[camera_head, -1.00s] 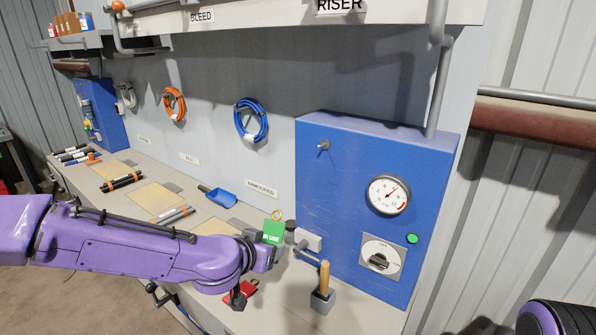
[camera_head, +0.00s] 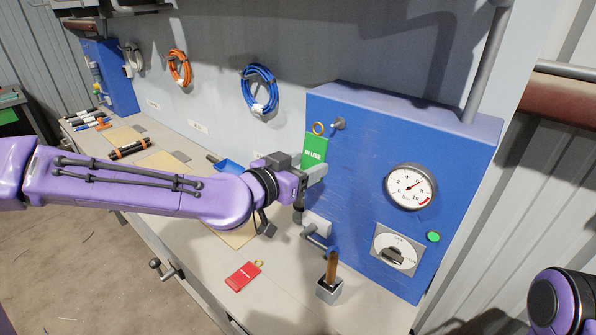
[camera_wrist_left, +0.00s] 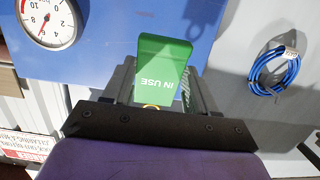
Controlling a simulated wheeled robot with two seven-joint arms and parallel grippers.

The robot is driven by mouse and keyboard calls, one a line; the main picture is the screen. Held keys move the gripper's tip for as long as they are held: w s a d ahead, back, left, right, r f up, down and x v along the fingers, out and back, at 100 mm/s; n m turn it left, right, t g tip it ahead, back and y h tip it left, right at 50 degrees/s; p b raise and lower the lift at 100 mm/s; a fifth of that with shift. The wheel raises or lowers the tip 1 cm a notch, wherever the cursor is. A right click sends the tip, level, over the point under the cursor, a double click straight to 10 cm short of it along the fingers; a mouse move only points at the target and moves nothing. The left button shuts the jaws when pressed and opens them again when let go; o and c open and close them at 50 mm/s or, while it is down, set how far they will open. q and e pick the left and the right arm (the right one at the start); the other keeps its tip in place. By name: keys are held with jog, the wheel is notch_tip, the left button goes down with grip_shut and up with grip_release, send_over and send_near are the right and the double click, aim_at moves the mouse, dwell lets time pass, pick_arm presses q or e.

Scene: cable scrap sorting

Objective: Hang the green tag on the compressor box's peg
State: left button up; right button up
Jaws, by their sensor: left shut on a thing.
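My left gripper (camera_head: 313,174) is shut on the green tag (camera_head: 314,150), which reads "IN USE". The tag is upright with its orange ring (camera_head: 318,128) at the top. The peg (camera_head: 338,123) sticks out of the front of the blue compressor box (camera_head: 350,165), just right of the ring. The ring looks beside the peg, not around it; the exact depth gap cannot be told. In the left wrist view the tag (camera_wrist_left: 163,65) sits between the fingers, its lettering upside down, and the peg does not show. My right gripper is out of view.
A red tag (camera_head: 243,276) lies on the bench (camera_head: 290,300). The box carries a gauge (camera_head: 410,187), a green button (camera_head: 433,237) and a rotary switch (camera_head: 395,252). A blue cable coil (camera_head: 259,90) hangs behind.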

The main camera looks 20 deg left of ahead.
aim_at(312, 162)
pick_arm(q)
jog(key=shift+b+x, duration=0.55)
jog(key=shift+x, duration=1.85)
jog(key=shift+w+d+r, duration=0.1)
jog(key=shift+w+r, duration=0.1)
jog(key=shift+c, duration=0.3)
jog(key=shift+w+f+b, duration=0.15)
jog(key=shift+w+b, duration=0.1)
jog(key=shift+b, duration=0.05)
jog(key=shift+c, duration=0.6)
jog(key=shift+w+d+f, duration=0.1)
jog(key=shift+d, duration=0.05)
jog(key=shift+c, duration=1.1)
jog(key=shift+w+d+f, duration=0.25)
jog(key=shift+w, duration=0.2)
jog(key=shift+s+a+r, duration=0.1)
jog(key=shift+s+a, duration=0.1)
jog(key=o, duration=1.5)
jog(key=shift+w+d, duration=0.1)
